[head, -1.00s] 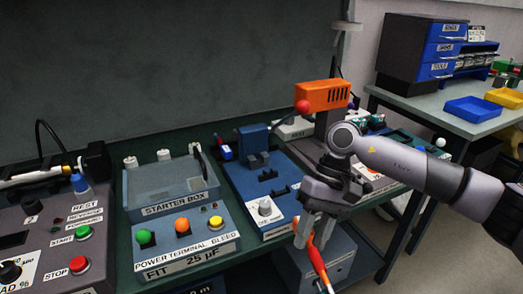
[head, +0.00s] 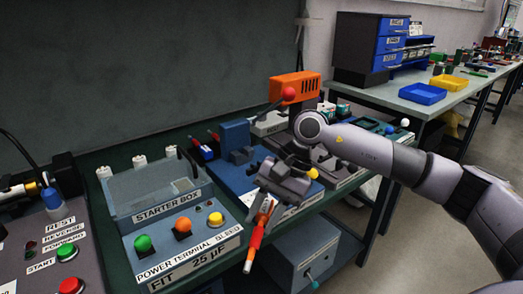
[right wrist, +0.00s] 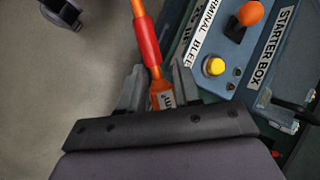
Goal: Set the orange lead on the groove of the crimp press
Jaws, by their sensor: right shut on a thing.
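The orange lead (head: 252,254), with a red sleeve, is held in my right gripper (head: 264,204). It hangs tilted, its free end down and to the left, near the bench's front edge. In the right wrist view the lead (right wrist: 148,42) runs up from between the fingers (right wrist: 157,88), with a white tag at the grip. I take the blue unit (head: 238,140) with a lever ending in a red ball to be the crimp press; no label on it is readable. My right gripper is in front of its base and hides part of it, including any groove there. My left gripper is not visible.
The starter box (head: 160,190), with green, orange and yellow buttons, stands left of the blue unit. An orange vented housing (head: 295,87) rises behind. A grey box (head: 305,255) sits below the bench. Floor is open at lower right.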

